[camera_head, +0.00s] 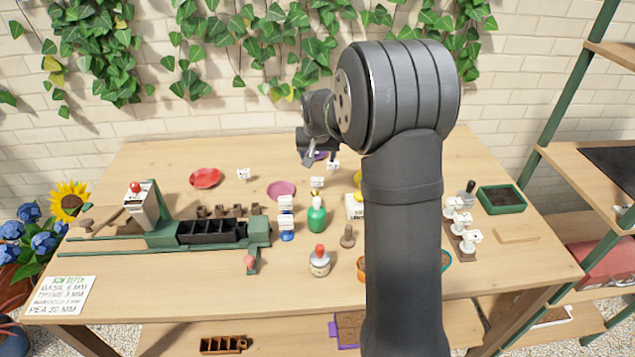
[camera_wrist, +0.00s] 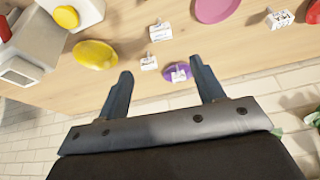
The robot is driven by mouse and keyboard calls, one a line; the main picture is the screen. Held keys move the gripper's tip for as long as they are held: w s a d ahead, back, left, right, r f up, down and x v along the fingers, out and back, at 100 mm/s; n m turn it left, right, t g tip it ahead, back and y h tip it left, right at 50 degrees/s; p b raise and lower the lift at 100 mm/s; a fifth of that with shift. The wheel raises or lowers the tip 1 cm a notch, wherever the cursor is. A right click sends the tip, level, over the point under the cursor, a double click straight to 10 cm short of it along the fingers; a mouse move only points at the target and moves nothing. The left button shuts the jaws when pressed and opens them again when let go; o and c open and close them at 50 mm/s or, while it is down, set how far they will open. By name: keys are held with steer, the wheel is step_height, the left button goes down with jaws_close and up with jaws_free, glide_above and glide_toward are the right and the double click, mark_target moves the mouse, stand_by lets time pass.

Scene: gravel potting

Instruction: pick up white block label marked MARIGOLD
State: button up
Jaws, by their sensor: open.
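Several small white block labels stand on the table. One white block label (camera_wrist: 180,75) is on a small purple saucer (camera_wrist: 169,69); it shows between and beyond my fingertips in the wrist view. Two others, a white block label (camera_wrist: 149,63) and a white block label (camera_wrist: 160,32), stand just left of it. Another white block label (camera_wrist: 279,18) stands apart at the right. Their print is too small to read, so I cannot tell which says MARIGOLD. My gripper (camera_wrist: 160,68) is open and empty above the table's back edge. In the head view, my gripper (camera_head: 310,160) partly hides the purple saucer.
A red saucer (camera_head: 205,178) lies farther left. The back left table is clear.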

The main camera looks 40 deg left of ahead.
mark_target(317, 179)
steer(key=x, duration=1.6)
steer(key=shift+s+f, duration=0.2)
steer(key=c, duration=1.1)
